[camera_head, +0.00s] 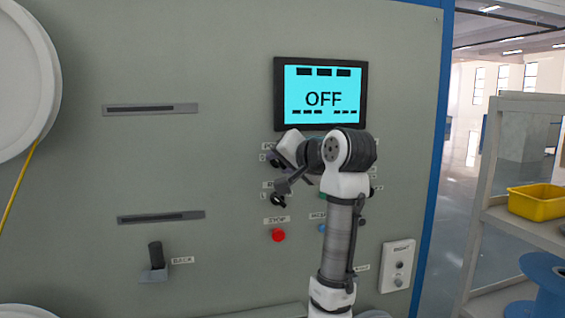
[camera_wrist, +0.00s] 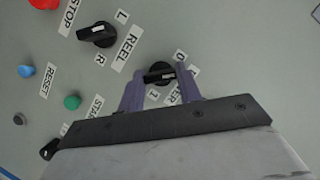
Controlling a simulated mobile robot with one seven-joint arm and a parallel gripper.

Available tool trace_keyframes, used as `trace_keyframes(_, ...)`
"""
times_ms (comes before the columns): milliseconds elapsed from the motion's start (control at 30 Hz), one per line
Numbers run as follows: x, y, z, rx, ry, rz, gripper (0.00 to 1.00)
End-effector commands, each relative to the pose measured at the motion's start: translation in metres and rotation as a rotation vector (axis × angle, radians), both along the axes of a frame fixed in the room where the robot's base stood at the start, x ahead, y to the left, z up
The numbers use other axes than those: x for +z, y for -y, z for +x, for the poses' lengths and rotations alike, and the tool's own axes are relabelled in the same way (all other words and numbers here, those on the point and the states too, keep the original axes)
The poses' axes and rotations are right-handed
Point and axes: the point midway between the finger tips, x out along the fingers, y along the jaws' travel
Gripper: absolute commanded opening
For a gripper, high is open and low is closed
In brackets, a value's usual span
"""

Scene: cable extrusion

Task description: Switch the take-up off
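The black rotary knob marked POWER (camera_wrist: 157,71) is between the two purple fingers of my gripper (camera_wrist: 160,70) in the wrist view. Its label has a 0 on one side and a 1 on the other. My fingers stand apart at either side of the knob; whether they press on it I cannot tell. The label is partly hidden by a finger. In the head view my gripper is at the panel's upper knob, with fingers hard to make out. The screen (camera_head: 323,98) above reads OFF in large letters.
The REEL knob (camera_wrist: 97,34), marked L and R, lies close by. Red STOP (camera_head: 278,235), blue RESET (camera_wrist: 25,71) and green (camera_wrist: 72,102) buttons are on the same panel. A separate switch plate (camera_head: 398,264) is at lower right. A shelf (camera_head: 520,105) stands beyond the panel's right edge.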

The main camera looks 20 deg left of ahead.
Motion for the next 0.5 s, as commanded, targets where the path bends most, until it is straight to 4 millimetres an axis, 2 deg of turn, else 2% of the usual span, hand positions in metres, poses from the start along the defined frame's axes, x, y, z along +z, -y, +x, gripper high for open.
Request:
trace_keyframes(33, -0.0022, -0.0004, -0.0002, 0.002, -0.003, -0.005, 0.40)
trace_keyframes(167, -0.0016, -0.0003, -0.0001, 0.001, -0.003, -0.003, 0.56)
trace_keyframes(500, 0.0001, 0.0025, -0.0018, 0.000, -0.001, 0.001, 0.56)
